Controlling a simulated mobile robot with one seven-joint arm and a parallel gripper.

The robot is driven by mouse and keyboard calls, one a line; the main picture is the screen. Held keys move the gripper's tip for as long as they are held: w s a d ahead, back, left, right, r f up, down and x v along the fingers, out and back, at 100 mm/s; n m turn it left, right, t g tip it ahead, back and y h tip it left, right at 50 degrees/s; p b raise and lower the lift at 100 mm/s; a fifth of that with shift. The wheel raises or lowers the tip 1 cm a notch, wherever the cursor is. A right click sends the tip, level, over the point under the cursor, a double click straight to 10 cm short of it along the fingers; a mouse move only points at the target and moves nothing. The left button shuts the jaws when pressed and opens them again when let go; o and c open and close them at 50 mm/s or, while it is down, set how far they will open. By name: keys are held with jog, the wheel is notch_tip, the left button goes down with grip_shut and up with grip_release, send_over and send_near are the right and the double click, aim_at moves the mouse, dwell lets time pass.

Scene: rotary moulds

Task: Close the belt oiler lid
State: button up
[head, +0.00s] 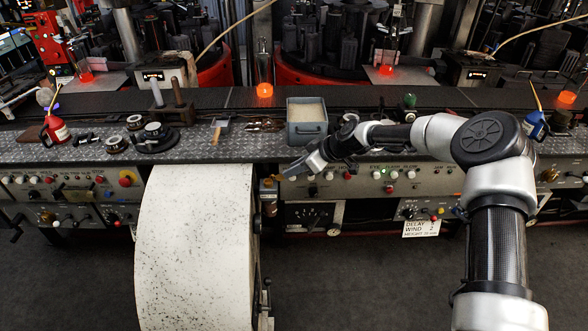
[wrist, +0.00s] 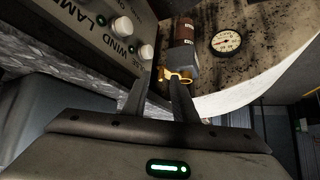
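The belt oiler (head: 269,197) is a small brown and grey cup with a brass-yellow top, fixed beside the white belt at its upper right. In the wrist view the oiler (wrist: 184,50) appears upside down, with its brass lid part (wrist: 175,75) towards my fingers. I cannot tell clearly how far the lid stands open. My gripper (head: 287,174) is just right of the oiler's top in the head view. In the wrist view my gripper (wrist: 156,90) has its two fingers apart with nothing between them. One finger overlaps the brass part; contact is unclear.
The wide white belt (head: 195,245) hangs left of the oiler. The control panel (head: 365,180) with knobs lies behind my gripper. A grey bin (head: 307,128) stands on the bench above. A round gauge (wrist: 226,41) is near the oiler.

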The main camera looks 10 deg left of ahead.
jog(key=shift+a+f, duration=0.1)
grip_shut()
